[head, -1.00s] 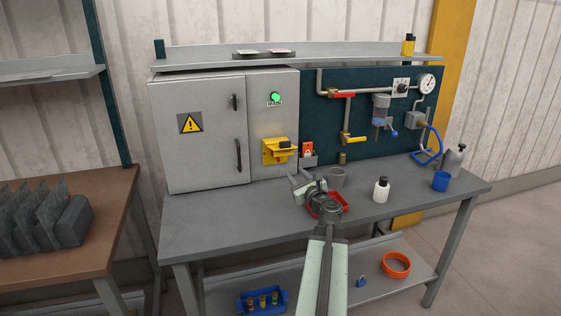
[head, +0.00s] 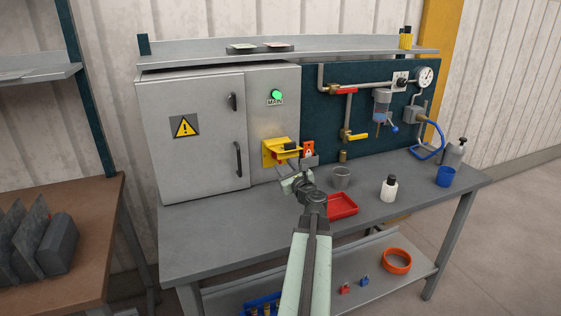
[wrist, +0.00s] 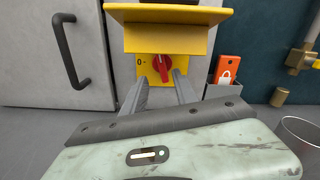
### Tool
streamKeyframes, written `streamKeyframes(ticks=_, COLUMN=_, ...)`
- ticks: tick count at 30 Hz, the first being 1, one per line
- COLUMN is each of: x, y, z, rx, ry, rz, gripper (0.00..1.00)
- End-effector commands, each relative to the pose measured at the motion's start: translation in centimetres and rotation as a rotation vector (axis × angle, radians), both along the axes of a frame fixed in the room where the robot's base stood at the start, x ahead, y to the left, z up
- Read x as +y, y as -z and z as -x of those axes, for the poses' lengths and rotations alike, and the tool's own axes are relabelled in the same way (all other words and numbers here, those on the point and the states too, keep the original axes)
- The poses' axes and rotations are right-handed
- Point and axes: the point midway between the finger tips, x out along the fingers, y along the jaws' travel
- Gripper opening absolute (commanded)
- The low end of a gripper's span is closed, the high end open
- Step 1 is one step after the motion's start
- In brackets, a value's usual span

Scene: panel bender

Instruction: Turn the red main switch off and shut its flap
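The red main switch (wrist: 162,66) sits on a yellow plate on the grey cabinet, with a "0" mark to its left. Its knob looks roughly upright, slightly tilted. The yellow flap (wrist: 170,33) juts out above the switch, leaving it uncovered; the flap also shows in the head view (head: 284,153). My gripper (wrist: 160,79) is open in the wrist view, its two grey fingers pointing at the switch from slightly below, one on each side. I cannot tell whether they touch the knob. In the head view my gripper (head: 286,174) is just below the yellow switch housing.
An orange tag with a padlock picture (wrist: 228,70) stands close right of the switch. The cabinet door handle (wrist: 70,48) is to the left. A grey cup (head: 341,178), a red tray (head: 342,206) and a white bottle (head: 389,188) stand on the bench to the right.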

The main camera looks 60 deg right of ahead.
Motion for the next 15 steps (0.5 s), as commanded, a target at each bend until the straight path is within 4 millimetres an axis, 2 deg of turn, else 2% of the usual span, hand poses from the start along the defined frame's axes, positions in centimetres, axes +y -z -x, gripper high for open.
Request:
streamKeyframes(ticks=1, x=-1.0, y=0.0, z=-0.8, rx=0.000, ry=0.001, rz=0.000, gripper=0.35)
streamKeyframes(ticks=7, x=-3.4, y=0.0, z=-3.4, rx=0.000, ry=0.006, rz=0.000, gripper=0.35)
streamKeyframes(ticks=15, x=-3.7, y=0.0, z=-3.8, rx=0.000, ry=0.009, rz=0.000, gripper=0.35)
